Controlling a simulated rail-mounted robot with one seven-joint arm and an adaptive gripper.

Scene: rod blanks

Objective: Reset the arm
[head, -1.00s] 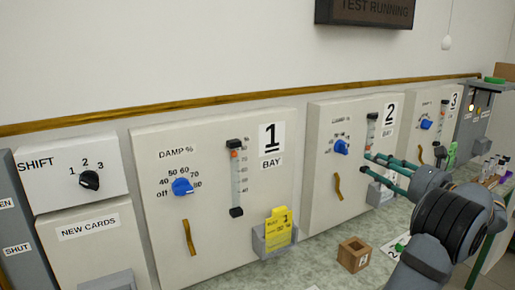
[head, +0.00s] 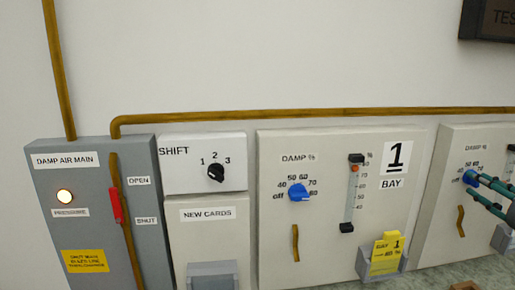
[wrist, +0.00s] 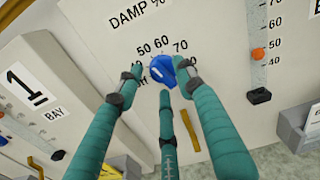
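My gripper (wrist: 158,76) has three teal fingers, spread apart around the blue damp knob (wrist: 167,76) of bay 2 in the wrist view. The right fingertip overlaps the knob's edge; I cannot tell if it touches. The left fingertip stands clear of the knob. In the head view only teal finger ends (head: 488,184) show at the right edge, by the bay 2 knob (head: 470,178). The rest of my arm is outside that view.
The bay 1 panel (head: 335,215) has a blue knob (head: 298,192), a slider gauge (head: 353,195) and a yellow card (head: 387,253) in a holder. Left are the shift dial (head: 216,172), new cards box (head: 208,240) and damp air main (head: 85,235) with a lit lamp and red handle.

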